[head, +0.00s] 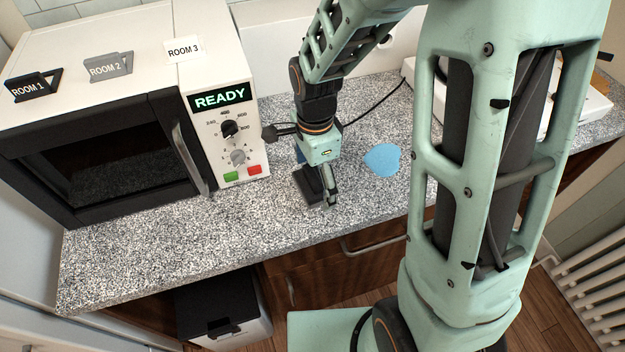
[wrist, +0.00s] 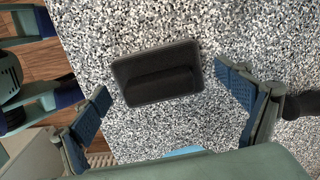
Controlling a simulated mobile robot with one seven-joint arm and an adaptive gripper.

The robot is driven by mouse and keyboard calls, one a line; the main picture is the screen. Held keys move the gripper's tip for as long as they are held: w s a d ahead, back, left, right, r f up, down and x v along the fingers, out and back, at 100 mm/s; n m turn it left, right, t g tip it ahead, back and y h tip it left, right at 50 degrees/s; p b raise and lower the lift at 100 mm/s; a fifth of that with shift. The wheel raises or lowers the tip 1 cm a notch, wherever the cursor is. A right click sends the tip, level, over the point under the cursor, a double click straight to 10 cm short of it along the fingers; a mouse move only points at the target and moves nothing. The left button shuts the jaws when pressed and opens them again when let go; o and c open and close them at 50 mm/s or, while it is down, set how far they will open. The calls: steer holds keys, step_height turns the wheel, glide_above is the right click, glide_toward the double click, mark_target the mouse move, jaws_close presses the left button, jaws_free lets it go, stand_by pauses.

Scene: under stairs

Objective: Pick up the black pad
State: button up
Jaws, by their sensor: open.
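The black pad (wrist: 157,86) is a dark rounded rectangle with a raised ridge, lying on the speckled counter (head: 180,240). In the head view the pad (head: 308,184) shows partly behind my gripper (head: 318,182), right of the microwave. My gripper points down over the pad. In the wrist view my gripper (wrist: 162,86) is open, its blue-padded fingers apart on the left and right of the pad. Nothing is between the fingers' pads in contact with them; the pad lies slightly ahead in the middle.
A microwave (head: 100,155) reading READY stands left, with room signs (head: 108,66) on top. A flat light-blue piece (head: 382,160) lies right of my gripper. A dark cable (head: 375,107) runs behind. The counter's front edge is close; a bin (head: 225,310) stands below.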

steer(key=shift+c, duration=0.5)
steer(key=c, duration=1.1)
steer(key=shift+c, duration=0.2)
steer(key=shift+r, duration=0.1)
